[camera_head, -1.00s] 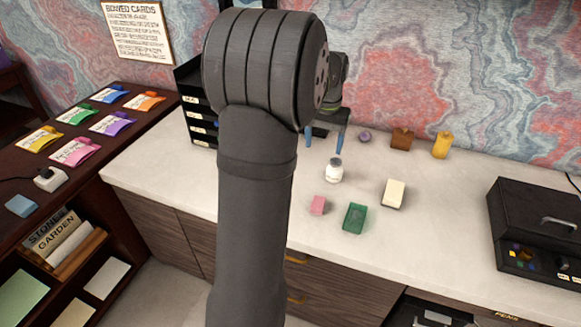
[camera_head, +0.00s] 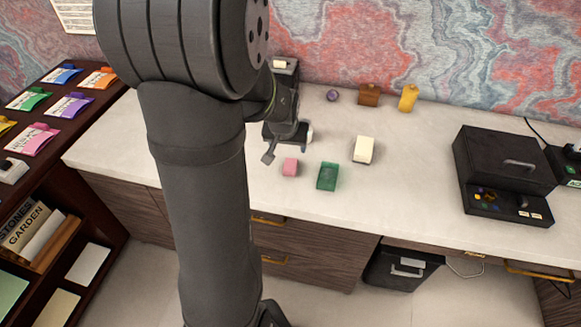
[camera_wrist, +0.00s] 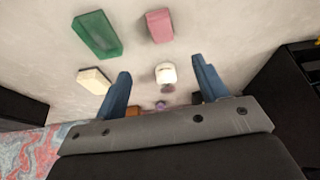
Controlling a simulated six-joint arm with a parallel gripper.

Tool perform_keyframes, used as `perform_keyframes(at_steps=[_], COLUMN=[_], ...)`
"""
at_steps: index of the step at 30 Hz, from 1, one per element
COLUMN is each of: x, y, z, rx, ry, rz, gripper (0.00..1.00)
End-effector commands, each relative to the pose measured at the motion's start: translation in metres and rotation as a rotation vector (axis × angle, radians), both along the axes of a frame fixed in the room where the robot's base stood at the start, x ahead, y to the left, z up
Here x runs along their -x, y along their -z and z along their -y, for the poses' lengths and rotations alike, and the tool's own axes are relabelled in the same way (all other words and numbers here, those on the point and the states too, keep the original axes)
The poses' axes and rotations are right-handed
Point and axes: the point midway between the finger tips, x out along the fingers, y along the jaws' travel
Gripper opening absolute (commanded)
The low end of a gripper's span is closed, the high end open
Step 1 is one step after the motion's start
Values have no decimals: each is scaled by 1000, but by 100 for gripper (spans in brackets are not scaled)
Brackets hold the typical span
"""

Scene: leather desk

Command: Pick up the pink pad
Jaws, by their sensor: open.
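The pink pad (camera_head: 290,167) is a small block lying on the pale countertop (camera_head: 420,190). In the wrist view the pink pad (camera_wrist: 160,26) is near the top, ahead of the fingertips. My gripper (camera_head: 286,152) is open and empty, just behind the pad in the head view. In the wrist view its two blue fingers (camera_wrist: 162,66) are spread apart, with a white bottle showing between them. From these views I cannot tell its exact height above the counter. The pad is not between the fingers.
A green block (camera_head: 328,176) lies right of the pad, with a cream block (camera_head: 364,150) beyond. The white bottle (camera_wrist: 165,73) is partly hidden by my gripper in the head view. Purple, brown and yellow items stand near the wall. A black box (camera_head: 505,170) is at right.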

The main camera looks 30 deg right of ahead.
Motion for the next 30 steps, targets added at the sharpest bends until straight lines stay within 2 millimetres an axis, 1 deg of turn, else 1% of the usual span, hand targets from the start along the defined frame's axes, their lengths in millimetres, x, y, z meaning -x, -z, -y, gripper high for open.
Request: perform_keyframes(at_steps=[1, 3, 15, 18, 25, 30], x=[-2, -5, -23, -26, -29, -34], y=[9, 20, 76, 84, 95, 117], z=[2, 5, 20, 23, 25, 26], rx=[-3, -3, -3, -2, -1, -3], ry=[0, 0, 0, 0, 0, -1], rz=[-4, -4, -3, -2, -1, -4], gripper=[66, 66, 66, 66, 66, 66])
